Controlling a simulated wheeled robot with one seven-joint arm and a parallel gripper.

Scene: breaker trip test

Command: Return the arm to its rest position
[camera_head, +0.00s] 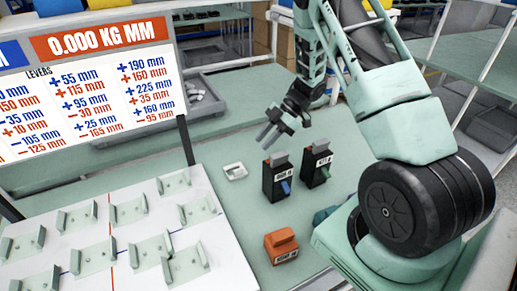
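My gripper (267,138) hangs in the air at the upper middle of the view, at the end of my raised, folded arm. Its two dark fingers point down and left and look apart, with nothing visible between them. Below it, two black breaker-like blocks stand upright on the green table: one with a blue lever (277,178) and one with a green lever (316,164). The gripper appears clear of both.
An orange labelled block (282,246) sits nearer on the table. A small white holder (234,171) lies left of the black blocks. A white board with several metal brackets (112,210) fills the lower left. A display sign (95,85) stands behind it on dark posts.

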